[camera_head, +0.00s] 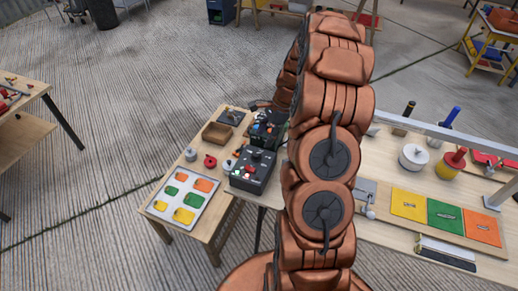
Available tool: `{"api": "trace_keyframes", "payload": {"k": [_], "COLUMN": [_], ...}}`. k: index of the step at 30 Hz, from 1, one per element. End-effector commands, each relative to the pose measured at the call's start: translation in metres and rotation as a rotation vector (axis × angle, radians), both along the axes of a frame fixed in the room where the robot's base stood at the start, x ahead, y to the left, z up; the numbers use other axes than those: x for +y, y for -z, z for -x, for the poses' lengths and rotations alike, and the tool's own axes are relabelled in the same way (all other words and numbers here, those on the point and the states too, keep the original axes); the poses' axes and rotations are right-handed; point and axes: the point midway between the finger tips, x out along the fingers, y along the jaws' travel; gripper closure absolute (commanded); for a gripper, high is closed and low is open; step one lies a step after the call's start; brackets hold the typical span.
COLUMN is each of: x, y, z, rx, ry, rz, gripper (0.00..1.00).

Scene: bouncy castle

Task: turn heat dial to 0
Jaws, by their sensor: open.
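My arm rises in front of the camera and bends down behind itself. My gripper (267,129) seems to be part of the dark shape just behind the box, partly hidden by the arm. Its fingers are hard to separate from the dark items there. I see nothing held, and cannot tell whether it touches the knob.
On the small table (207,225) are a white tray (163,208) with orange, green and yellow pieces, a brown open box (217,133) and a red ring (210,161). A workbench (385,235) with colored panels and tools stands right of my arm.

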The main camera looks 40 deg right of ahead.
Motion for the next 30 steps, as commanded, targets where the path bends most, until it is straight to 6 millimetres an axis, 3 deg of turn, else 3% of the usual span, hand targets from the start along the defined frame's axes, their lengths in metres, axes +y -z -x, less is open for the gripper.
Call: {"api": "trace_keyframes", "payload": {"k": [16, 26, 30], "x": [0.025, 0.026, 0.026], "y": [0.059, 0.065, 0.065], "z": [-0.006, -0.006, -0.006], "rx": [0.002, -0.001, 0.000], "ry": [-0.001, -0.002, -0.001], "rz": [-0.001, 0.001, 0.001], "gripper": [0.41, 0.41, 0.55]}}
